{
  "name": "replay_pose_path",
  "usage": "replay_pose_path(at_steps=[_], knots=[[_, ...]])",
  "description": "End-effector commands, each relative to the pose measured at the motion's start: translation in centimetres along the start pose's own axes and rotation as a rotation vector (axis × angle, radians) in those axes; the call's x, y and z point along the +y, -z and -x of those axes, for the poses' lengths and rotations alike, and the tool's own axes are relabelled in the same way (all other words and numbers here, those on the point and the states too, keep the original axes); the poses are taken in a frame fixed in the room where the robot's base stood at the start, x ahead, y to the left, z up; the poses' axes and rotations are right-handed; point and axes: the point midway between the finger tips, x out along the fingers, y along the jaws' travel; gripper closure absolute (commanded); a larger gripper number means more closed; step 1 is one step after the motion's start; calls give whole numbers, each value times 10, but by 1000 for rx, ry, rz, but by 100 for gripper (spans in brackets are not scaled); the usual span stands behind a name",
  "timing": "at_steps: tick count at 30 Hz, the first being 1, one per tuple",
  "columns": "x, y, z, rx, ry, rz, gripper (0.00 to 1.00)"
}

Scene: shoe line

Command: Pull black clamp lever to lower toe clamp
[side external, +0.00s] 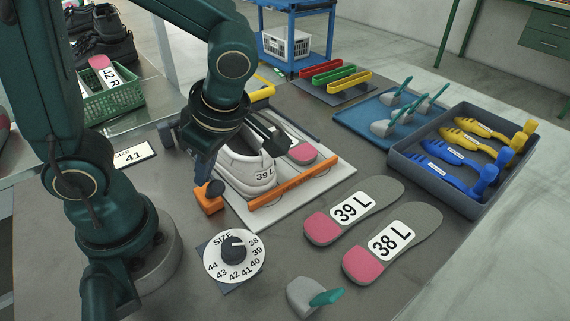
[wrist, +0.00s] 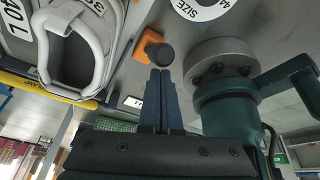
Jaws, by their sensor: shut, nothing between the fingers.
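The black clamp lever's round knob (side external: 215,187) stands by an orange block (side external: 209,203) at the left of the fixture. In the wrist view the knob (wrist: 161,55) is right at my fingertips, beside the orange block (wrist: 146,39). My gripper (side external: 205,178) points down with its dark fingers shut and empty, at the knob; I cannot tell whether they touch. A pale shoe marked 39 L (side external: 247,172) lies in the fixture, behind an orange bar (side external: 295,182). The toe clamp cannot be made out surely; my wrist hides part of the fixture.
A white size dial (side external: 218,268) sits in front of the knob. A grey tray (side external: 430,184) holds blue and yellow shoe forms. A green basket (side external: 112,105) stands at the back left.

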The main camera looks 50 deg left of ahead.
Motion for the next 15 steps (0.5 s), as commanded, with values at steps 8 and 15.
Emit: replay_pose_path(at_steps=[8, 15], knots=[[-6, -15, -1, -6, 1, -1, 100], [-8, -19, -2, -7, 1, -3, 100]])
